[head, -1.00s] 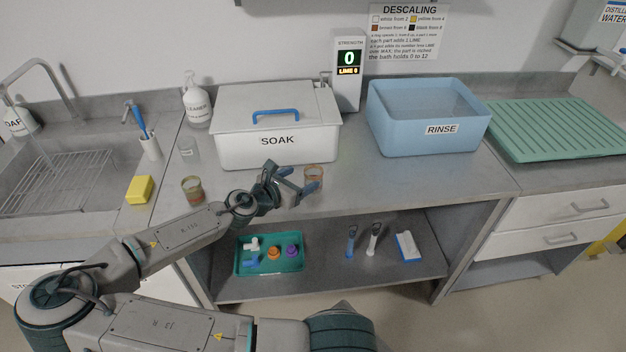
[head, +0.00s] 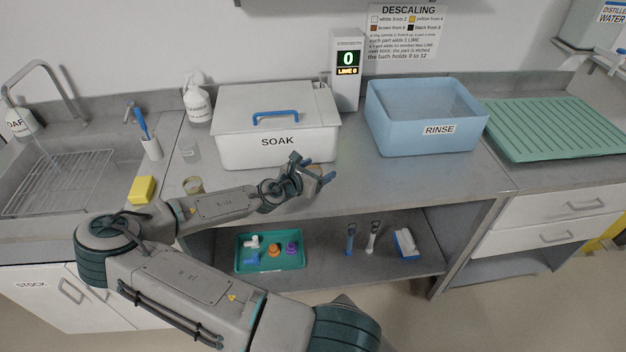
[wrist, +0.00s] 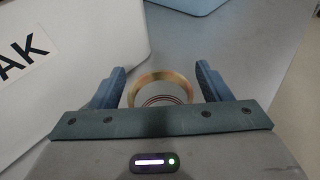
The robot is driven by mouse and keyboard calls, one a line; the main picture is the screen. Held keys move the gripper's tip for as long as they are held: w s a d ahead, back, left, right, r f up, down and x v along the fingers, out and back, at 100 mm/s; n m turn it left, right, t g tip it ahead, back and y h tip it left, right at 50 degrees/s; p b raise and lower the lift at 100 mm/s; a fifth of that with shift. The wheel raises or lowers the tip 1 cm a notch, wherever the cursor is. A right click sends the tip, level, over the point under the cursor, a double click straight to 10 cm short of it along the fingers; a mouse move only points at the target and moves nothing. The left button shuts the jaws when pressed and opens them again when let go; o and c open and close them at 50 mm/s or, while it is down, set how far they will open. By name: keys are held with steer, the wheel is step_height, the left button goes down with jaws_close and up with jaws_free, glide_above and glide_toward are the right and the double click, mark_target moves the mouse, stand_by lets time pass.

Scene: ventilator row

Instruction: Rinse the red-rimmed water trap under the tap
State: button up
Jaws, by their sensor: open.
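A round open cup (wrist: 160,77) with a tan-orange rim lies between my fingers in the wrist view. It is the cup at the counter's front, in front of the soak bath; my gripper hides most of it in the head view. My gripper (head: 313,169) is open, one finger on each side of the cup, with no clear grip on it. The tap (head: 42,68) arches over the sink (head: 100,178) at far left.
The white soak bath (head: 230,145) is lidded and close behind my gripper. The blue rinse tub (head: 400,141) and green drainer (head: 550,145) stand to the right. A yellow sponge (head: 141,190) and brush holder (head: 152,149) sit by the sink. The shelf below holds a teal tray (head: 270,266).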

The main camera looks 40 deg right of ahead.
steer(key=c, duration=1.1)
steer(key=shift+r, duration=0.1)
